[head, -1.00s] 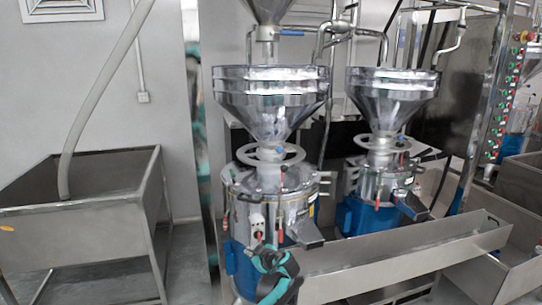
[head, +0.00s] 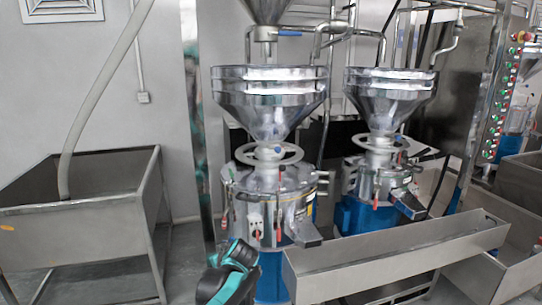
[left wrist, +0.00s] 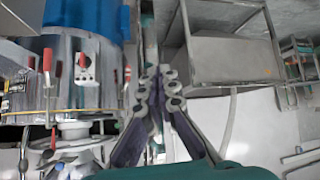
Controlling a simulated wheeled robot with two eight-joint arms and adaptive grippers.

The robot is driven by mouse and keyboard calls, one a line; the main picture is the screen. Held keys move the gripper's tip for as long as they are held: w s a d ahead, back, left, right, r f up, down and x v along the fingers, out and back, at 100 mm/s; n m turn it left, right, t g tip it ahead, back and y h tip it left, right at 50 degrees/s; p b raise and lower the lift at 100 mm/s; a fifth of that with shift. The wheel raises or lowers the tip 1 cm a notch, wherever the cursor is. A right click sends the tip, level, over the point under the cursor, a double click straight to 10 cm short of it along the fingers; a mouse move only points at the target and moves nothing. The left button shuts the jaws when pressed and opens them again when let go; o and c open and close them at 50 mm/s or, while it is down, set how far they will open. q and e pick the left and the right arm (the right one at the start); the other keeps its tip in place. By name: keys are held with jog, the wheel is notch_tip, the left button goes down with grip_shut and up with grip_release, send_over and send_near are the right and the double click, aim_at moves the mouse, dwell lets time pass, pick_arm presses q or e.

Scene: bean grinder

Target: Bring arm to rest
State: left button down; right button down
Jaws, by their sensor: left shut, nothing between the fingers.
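My left gripper (left wrist: 158,78) shows in the left wrist view with its two dark fingers together at the tips and nothing between them. In the head view, a teal and black part of my arm is low in the middle, in front of the nearer grinder (head: 270,190). This grinder has a steel body, a wide steel hopper and a blue base. It also shows in the left wrist view (left wrist: 85,75), upside down and to the left of the fingers. The fingers appear clear of it. My right gripper is not in view.
A second grinder (head: 378,190) stands behind to the right. A steel trough (head: 400,262) runs in front of both. A steel tank (head: 80,235) with a hose stands at the left. A control panel (head: 505,95) is at the far right. Floor shows between tank and grinder.

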pick_arm(q)
jog(key=s+a+r+m+g+h, duration=0.1)
jog(key=s+a+m+h, duration=0.15)
jog(key=s, duration=1.45)
jog(key=s+f+m+h, duration=0.1)
jog(key=s+f+m, duration=0.1)
jog(key=s, duration=0.5)
jog(key=s+f+m+h, duration=0.1)
jog(key=s+f+m, duration=0.1)
jog(key=s, duration=0.6)
jog(key=shift+d+f+m, duration=0.3)
jog(key=shift+f+m, duration=0.05)
jog(key=shift+f, duration=0.5)
jog(key=shift+s, duration=0.1)
